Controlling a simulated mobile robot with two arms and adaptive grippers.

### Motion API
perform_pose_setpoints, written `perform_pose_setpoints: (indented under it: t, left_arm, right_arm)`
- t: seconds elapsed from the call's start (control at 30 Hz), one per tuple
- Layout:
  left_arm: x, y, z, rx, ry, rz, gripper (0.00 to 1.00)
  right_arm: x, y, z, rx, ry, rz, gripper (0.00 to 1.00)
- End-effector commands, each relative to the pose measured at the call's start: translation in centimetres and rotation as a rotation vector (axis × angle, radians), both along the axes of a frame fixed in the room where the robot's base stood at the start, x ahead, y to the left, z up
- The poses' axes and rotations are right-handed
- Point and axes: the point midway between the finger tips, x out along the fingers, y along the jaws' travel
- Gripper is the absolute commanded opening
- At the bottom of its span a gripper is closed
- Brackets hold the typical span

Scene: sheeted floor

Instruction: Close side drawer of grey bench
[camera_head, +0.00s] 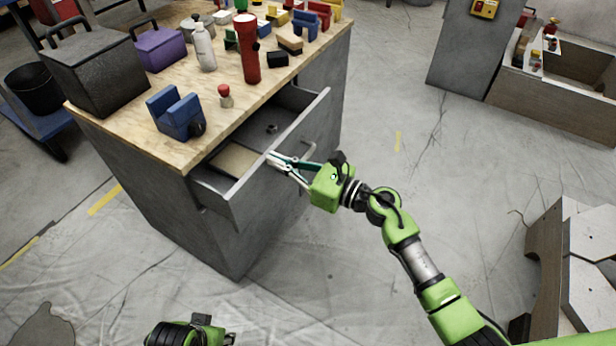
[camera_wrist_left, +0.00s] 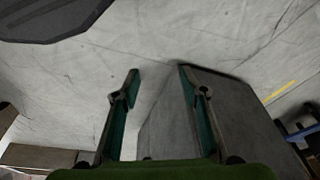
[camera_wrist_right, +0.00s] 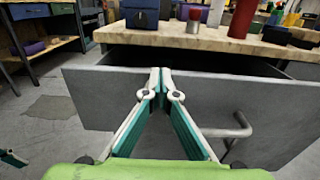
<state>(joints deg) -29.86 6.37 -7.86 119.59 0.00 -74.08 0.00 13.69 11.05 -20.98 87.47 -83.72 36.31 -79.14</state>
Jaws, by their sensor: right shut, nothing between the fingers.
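The grey bench (camera_head: 215,225) has a wooden top (camera_head: 122,118). Its side drawer (camera_head: 235,197) stands pulled out, with a small dark object (camera_head: 271,128) and a light wooden piece inside. My right gripper (camera_head: 272,158) is shut and empty at the outer face of the drawer front. In the right wrist view, its fingertips (camera_wrist_right: 161,72) meet in front of the grey drawer front (camera_wrist_right: 100,95), near its top edge; I cannot tell if they touch. The bar handle (camera_wrist_right: 235,130) is right of the fingers. My left gripper (camera_wrist_left: 155,80) is open and empty above the floor, its fingers apart.
On the bench top stand a black toolbox (camera_head: 98,68), a purple box (camera_head: 160,48), a white bottle (camera_head: 204,48), a red flashlight (camera_head: 247,50) and a blue block (camera_head: 176,113). The floor between is clear.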

Motion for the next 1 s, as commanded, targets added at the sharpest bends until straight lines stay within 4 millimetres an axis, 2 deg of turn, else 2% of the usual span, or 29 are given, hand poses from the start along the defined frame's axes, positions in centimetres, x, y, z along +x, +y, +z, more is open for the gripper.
perform_pose_setpoints:
  t: [0.1,0.2,0.4,0.63,1.0]
  left_arm:
    - [0.0,0.1,2.2,0.0,-0.016,0.002,0.4]
    - [-0.2,0.2,4.1,-0.001,-0.025,0.003,0.4]
    - [-0.8,0.3,6.8,-0.001,-0.038,0.006,0.4]
    - [-1.2,0.4,8.1,-0.001,-0.042,0.006,0.4]
    - [-1.2,0.4,8.2,-0.001,-0.043,0.006,0.4]
  right_arm:
    - [1.5,2.2,-0.2,-0.001,-0.003,0.001,0.0]
    - [2.5,3.6,-0.2,-0.001,-0.001,0.0,0.0]
    - [3.8,5.6,-0.2,0.0,0.0,0.0,0.0]
    - [4.4,6.4,-0.1,0.001,0.001,-0.001,0.0]
    - [4.4,6.5,0.0,0.0,0.001,-0.001,0.0]
